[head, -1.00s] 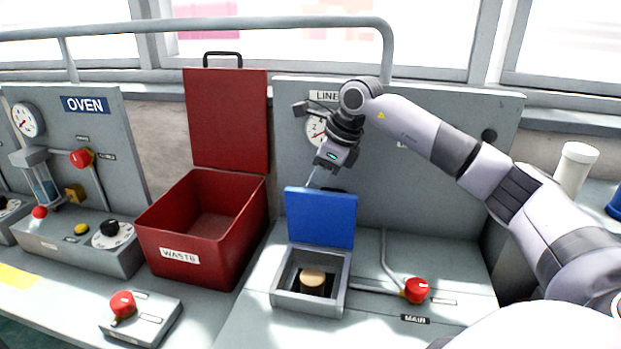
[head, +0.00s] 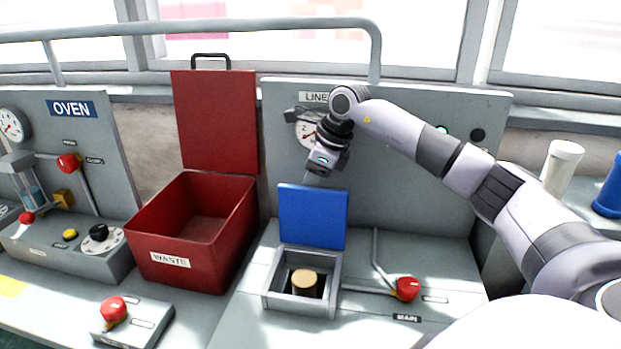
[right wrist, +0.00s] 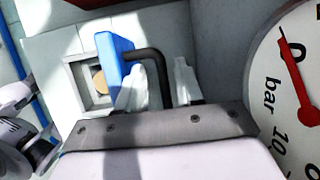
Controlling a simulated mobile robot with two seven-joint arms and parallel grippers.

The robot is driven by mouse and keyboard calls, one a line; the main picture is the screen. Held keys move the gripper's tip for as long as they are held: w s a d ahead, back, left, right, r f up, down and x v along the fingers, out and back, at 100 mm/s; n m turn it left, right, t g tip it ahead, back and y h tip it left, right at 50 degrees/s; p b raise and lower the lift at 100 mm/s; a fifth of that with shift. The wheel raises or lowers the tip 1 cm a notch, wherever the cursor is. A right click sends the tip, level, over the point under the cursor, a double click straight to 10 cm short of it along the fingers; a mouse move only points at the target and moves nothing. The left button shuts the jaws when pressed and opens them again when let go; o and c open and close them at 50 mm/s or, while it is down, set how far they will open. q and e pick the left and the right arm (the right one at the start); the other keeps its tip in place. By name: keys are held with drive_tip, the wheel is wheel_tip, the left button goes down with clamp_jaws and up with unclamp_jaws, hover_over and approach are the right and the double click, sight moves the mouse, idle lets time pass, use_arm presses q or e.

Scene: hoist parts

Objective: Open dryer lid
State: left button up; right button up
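The blue dryer lid (head: 313,217) stands upright at the back edge of a small grey open box (head: 273,292). A round tan-topped piece (head: 305,282) sits inside the box. My right gripper (head: 312,177) is above and behind the lid's top edge, its fingertips hard to see there. In the right wrist view, the lid (right wrist: 107,65) has a black bent handle (right wrist: 150,57). The handle's bar lies between the two pale, spread fingers of the gripper (right wrist: 158,82), with a gap on the right finger's side. My left gripper is not in view.
A red waste bin (head: 190,235) with its lid raised stands to the left of the box. A red-knobbed valve (head: 407,289) is at right. A pressure gauge (right wrist: 290,95) on the grey panel is close to the right gripper.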

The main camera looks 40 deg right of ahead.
drive_tip(key=shift+w+a+f, duration=0.15)
drive_tip(key=shift+w+f, duration=0.05)
drive_tip(key=shift+r, duration=0.2)
drive_tip(key=shift+s+r, duration=0.1)
drive_tip(key=shift+r, duration=0.1)
drive_tip(key=v, duration=0.6)
drive_tip(key=shift+s+r+b, duration=0.15)
drive_tip(key=shift+s+b, duration=0.05)
drive_tip(key=shift+b, duration=0.1)
